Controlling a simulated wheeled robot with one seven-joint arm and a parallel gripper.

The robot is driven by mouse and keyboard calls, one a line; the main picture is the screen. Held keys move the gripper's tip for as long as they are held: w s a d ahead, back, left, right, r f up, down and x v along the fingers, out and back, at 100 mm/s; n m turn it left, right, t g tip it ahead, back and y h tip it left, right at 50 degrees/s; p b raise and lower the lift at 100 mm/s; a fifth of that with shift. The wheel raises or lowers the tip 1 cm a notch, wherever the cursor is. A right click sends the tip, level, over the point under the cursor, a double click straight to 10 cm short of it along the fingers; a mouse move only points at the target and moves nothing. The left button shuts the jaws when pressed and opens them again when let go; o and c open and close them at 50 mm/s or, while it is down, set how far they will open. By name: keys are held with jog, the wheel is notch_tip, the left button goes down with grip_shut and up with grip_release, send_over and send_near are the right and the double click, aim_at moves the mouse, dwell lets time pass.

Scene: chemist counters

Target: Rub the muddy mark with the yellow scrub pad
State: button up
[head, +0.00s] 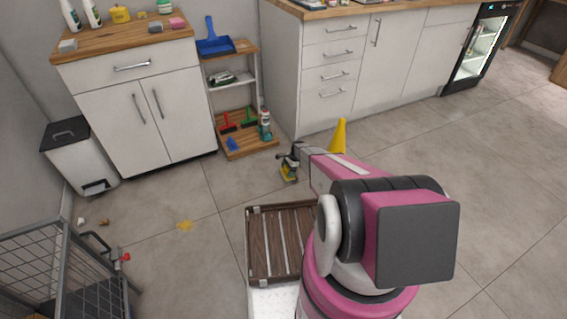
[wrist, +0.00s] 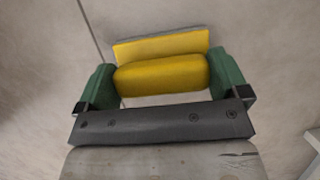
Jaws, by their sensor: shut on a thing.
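My gripper (head: 290,165) is held out over the floor in front of the counters. It is shut on the yellow scrub pad (wrist: 160,75), which sits between the two green fingers in the wrist view. The pad also shows small and dark-edged in the head view (head: 289,177). A flat yellow strip shows just behind the pad, and I cannot tell if it is part of it. A yellowish-brown mark (head: 184,225), likely the muddy mark, lies on the floor tiles left of my gripper, well apart from the pad.
A wire cart (head: 65,260) stands at the lower left, with small litter (head: 104,222) near it. A white bin (head: 80,160) stands by the cabinet. A yellow cone (head: 340,135) stands beyond my arm. A slatted wooden tray (head: 264,245) is beside my body. Floor around the mark is clear.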

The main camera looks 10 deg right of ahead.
jog(key=shift+w+d, duration=0.15)
jog(key=shift+d, duration=0.5)
jog(key=shift+w+d, duration=0.15)
jog(key=shift+d, duration=0.45)
jog(key=shift+s+d, duration=0.2)
jog(key=shift+s, duration=0.1)
jog(key=shift+s+d, duration=0.5)
jog(key=shift+s, duration=1.05)
jog(key=shift+s+d, duration=0.5)
jog(key=shift+s, duration=1.1)
jog(key=shift+s+d, duration=0.5)
jog(key=shift+s, duration=1.05)
jog(key=shift+s+r, duration=0.2)
jog(key=shift+r, duration=1)
jog(key=shift+w+r, duration=0.15)
jog(key=shift+r, duration=2.7)
